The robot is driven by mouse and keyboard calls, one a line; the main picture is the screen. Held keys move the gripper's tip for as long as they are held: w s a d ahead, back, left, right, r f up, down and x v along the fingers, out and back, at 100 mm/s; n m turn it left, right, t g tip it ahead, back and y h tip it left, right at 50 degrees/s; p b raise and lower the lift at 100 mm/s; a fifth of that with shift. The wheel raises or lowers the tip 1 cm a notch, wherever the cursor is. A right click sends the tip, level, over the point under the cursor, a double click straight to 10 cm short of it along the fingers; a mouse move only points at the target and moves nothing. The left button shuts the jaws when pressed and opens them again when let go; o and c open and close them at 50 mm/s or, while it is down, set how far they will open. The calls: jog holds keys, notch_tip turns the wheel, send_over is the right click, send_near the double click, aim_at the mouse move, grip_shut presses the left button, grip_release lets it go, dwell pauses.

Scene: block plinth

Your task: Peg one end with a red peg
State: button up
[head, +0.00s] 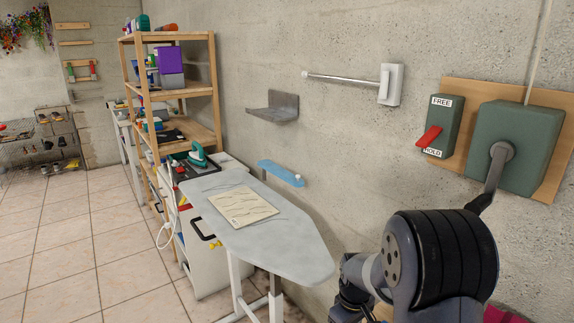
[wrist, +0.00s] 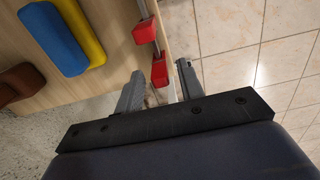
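In the wrist view, two red pegs sit along a thin grey rail at the edge of a pale wooden board (wrist: 110,60). The nearer red peg (wrist: 159,71) lies between the fingertips of my gripper (wrist: 161,72), with a small gap showing on each side. The farther red peg (wrist: 145,31) is just beyond the fingers. My gripper is open and empty. In the head view my gripper is hidden; only my dark arm link shows at the lower right. I cannot make out with certainty which end is meant.
A blue block (wrist: 53,38), a yellow block (wrist: 82,30) and a brown piece (wrist: 20,82) lie on the board. The head view shows an ironing board (head: 290,250), a shelf (head: 215,80), a wall lever box (head: 440,125) marked FREE and HOLD, and open tiled floor (head: 70,240).

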jog(key=shift+c, duration=0.4)
jog(key=c, duration=0.7)
jog(key=shift+o, duration=0.2)
jog(key=shift+r, duration=0.15)
